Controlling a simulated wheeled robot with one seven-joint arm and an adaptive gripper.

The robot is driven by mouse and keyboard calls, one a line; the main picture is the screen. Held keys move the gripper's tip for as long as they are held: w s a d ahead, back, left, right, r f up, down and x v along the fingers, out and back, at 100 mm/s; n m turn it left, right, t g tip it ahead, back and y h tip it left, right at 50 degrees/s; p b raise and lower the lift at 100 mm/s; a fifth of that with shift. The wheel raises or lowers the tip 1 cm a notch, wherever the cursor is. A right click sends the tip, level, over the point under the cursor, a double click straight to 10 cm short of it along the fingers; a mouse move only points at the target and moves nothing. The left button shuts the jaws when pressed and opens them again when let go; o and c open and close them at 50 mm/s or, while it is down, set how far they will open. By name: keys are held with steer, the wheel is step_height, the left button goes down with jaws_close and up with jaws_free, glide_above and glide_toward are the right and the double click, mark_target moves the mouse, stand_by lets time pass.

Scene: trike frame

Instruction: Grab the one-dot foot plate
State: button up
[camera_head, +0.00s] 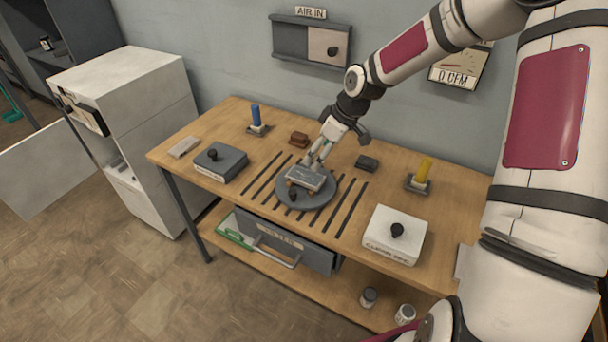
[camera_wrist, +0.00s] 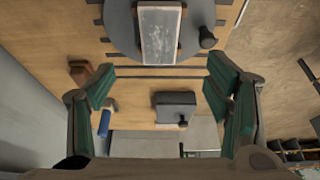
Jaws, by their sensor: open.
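My gripper (camera_head: 318,158) is open and points down over the workbench, close to a grey round disc (camera_head: 318,201). Its green fingers stand wide apart with nothing between them in the wrist view (camera_wrist: 160,78). A grey block with a pale, speckled top (camera_head: 304,179) lies on the disc, just below the fingers. The same block shows at the top of the wrist view (camera_wrist: 161,35), beyond the fingertips. A dark knob (camera_wrist: 207,38) is beside it. I cannot make out dots on any part, so I cannot tell which is the one-dot foot plate.
A blue peg (camera_head: 256,117), a brown block (camera_head: 299,138), a dark block (camera_head: 367,163) and a yellow peg (camera_head: 424,169) stand along the back. A grey knobbed box (camera_head: 232,165) is left of the disc, a white knobbed box (camera_head: 396,246) right. Slots cross the bench.

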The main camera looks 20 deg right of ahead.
mark_target(306, 176)
steer(key=x, duration=1)
steer(key=shift+d+f, duration=0.1)
steer(key=shift+f, duration=0.3)
steer(key=c, duration=1.5)
steer(key=shift+r, duration=0.1)
